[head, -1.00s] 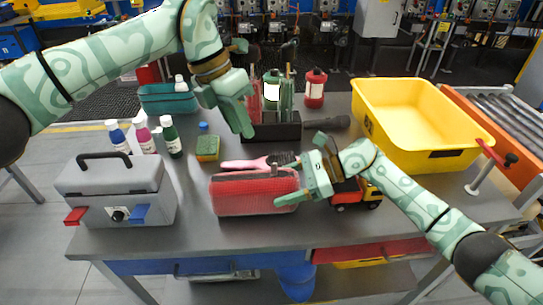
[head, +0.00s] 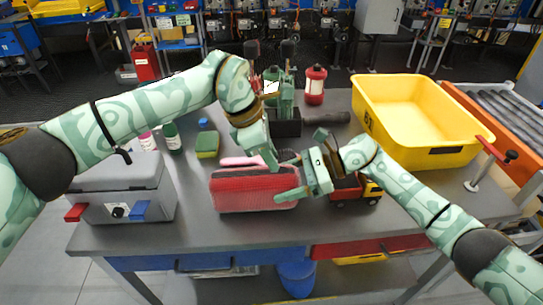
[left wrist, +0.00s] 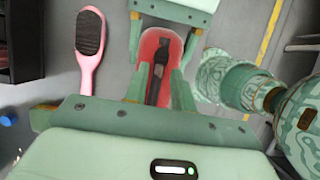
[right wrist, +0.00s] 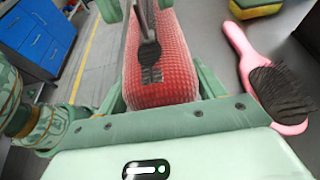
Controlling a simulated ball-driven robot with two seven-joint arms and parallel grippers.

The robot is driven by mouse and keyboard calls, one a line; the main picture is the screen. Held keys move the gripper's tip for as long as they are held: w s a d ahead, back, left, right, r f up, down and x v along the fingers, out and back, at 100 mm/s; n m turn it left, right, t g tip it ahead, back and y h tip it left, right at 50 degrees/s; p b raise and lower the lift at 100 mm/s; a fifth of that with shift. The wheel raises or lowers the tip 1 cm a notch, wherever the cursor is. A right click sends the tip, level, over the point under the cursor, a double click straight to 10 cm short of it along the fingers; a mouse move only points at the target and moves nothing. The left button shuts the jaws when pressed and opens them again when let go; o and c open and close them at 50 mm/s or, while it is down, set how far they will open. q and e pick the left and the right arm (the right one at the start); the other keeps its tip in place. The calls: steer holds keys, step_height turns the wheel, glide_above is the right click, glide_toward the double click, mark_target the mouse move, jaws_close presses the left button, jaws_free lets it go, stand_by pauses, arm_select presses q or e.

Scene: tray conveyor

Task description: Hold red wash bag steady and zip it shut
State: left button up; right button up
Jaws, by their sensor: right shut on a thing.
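The red wash bag (head: 245,197) lies lengthwise on the grey table near its front edge. A dark strip with a dark elongated piece runs along its top in the right wrist view (right wrist: 149,50); I cannot tell how far the zip is closed. My right gripper (head: 292,192) is shut on the bag's right end. My left gripper (head: 270,163) hangs over the bag's right part, pointing down. In the left wrist view its fingers stand apart (left wrist: 163,40), with the bag's red end and dark strip showing between them.
A pink hairbrush (left wrist: 88,45) lies just behind the bag. A toy truck (head: 357,190) is right of my right gripper. A grey toolbox (head: 120,187) stands left, a sponge (head: 207,144) behind left, and a yellow crate (head: 447,153) back right. The table front-left of the bag is clear.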

arm_select(q)
steer(key=shift+d+f, duration=0.25)
steer(key=shift+f, duration=0.25)
jaws_close()
steer(key=shift+w+a, duration=0.1)
stand_by(1.0)
